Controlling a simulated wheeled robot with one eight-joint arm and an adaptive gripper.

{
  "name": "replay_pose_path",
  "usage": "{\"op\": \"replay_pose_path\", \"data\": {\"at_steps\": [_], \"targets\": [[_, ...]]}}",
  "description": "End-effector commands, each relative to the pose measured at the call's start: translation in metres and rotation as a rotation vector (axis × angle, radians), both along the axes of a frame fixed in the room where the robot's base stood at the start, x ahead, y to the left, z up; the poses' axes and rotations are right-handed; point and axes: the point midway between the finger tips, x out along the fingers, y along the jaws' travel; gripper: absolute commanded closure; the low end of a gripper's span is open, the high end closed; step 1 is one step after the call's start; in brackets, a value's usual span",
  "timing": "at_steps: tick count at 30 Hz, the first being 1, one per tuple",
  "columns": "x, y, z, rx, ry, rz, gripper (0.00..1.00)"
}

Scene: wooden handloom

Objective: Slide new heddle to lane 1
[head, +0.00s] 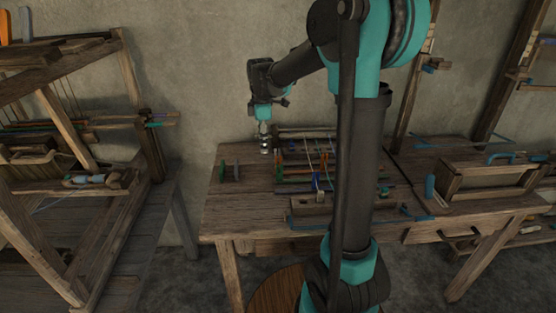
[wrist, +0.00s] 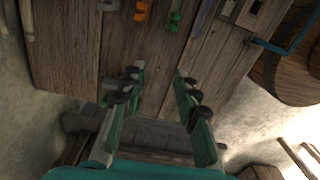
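My gripper (head: 265,149) hangs above the left part of the wooden table, fingers pointing down. In the wrist view its two green fingers (wrist: 160,72) are spread apart with only bare table boards between them. A frame with thin cords and coloured bars (head: 308,165) lies on the table to its right. The wrist view shows an orange piece (wrist: 142,11) and a green piece (wrist: 176,17) beyond the fingertips. I cannot tell which piece is the new heddle, or where lane 1 is.
A wooden tray (head: 311,211) sits at the table's front. A wooden box frame (head: 487,181) with blue handles stands on the right. A large loom (head: 110,200) stands at left. The table's left end (head: 219,215) is bare.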

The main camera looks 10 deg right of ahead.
Motion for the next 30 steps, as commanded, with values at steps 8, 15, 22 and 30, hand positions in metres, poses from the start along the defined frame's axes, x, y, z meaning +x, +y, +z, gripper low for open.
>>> {"op": "replay_pose_path", "data": {"at_steps": [8,15,22,30], "targets": [[0.042,-0.059,0.038,-0.001,0.000,-0.073,0.69],[0.042,-0.060,0.010,-0.001,0.000,-0.073,0.69],[0.042,-0.060,-0.035,-0.001,0.000,-0.072,0.69],[0.042,-0.060,-0.088,-0.001,0.000,-0.072,0.69]]}}
